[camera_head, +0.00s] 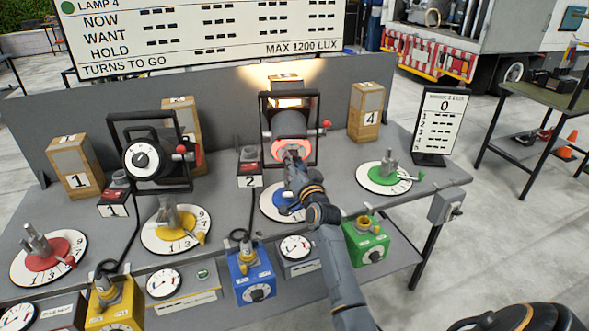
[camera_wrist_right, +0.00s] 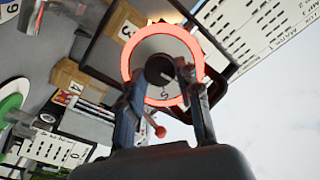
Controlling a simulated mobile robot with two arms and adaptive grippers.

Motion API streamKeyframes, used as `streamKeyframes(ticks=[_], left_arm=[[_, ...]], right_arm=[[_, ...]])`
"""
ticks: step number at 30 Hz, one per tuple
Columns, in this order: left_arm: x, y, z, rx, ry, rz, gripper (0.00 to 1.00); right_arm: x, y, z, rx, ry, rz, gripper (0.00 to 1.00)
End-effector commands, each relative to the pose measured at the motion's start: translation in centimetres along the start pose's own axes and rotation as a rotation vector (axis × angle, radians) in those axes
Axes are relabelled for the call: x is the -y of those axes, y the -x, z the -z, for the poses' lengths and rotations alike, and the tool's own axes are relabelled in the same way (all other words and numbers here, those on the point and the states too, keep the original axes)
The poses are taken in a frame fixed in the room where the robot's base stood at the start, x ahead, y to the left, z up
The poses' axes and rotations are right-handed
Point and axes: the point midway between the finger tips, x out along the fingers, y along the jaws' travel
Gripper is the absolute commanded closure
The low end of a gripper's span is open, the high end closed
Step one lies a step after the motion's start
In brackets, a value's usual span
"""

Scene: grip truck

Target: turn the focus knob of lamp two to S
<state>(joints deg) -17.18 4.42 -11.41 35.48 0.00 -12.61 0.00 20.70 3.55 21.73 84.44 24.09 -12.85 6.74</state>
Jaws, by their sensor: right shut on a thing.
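Lamp two (camera_head: 290,118) is a dark cylinder in a black frame behind the box marked 2. Its front carries a glowing red ring (camera_head: 277,146). In the right wrist view the ring (camera_wrist_right: 130,62) surrounds a grey disc with the dark focus knob (camera_wrist_right: 158,68) at its middle. A letter S shows low on the disc. My right gripper (camera_head: 291,157) is at the lamp's front, with its fingers (camera_wrist_right: 160,80) on either side of the knob, shut on it. The fingers and arm hide part of the lamp front. My left gripper is not in view.
Lamp one (camera_head: 146,160) stands to the left in its own black frame. Numbered wooden blocks, such as block 4 (camera_head: 367,112), stand along the back panel. Coloured dials, including a green one (camera_head: 376,180), line the table front.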

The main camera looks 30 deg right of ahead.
Motion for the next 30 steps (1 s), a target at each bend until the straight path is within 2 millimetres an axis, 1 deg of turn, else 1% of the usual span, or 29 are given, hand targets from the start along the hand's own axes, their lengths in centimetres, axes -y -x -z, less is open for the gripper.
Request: streamKeyframes(ticks=[1,8,18,24,30], left_arm=[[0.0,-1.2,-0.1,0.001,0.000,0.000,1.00],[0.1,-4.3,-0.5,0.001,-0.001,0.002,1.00],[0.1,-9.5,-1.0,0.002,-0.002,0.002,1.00],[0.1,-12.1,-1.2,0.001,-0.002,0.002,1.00],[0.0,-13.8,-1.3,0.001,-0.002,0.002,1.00]], right_arm=[[-0.4,0.0,-0.4,-0.001,-0.039,0.017,0.98],[-0.5,0.0,-0.5,-0.002,-0.245,0.094,0.98],[-0.7,-0.1,-0.6,-0.002,-0.545,0.204,0.98],[-0.7,-0.1,-0.5,-0.003,-0.693,0.258,0.98],[-0.5,-0.1,-0.3,-0.004,-0.800,0.298,0.98]])
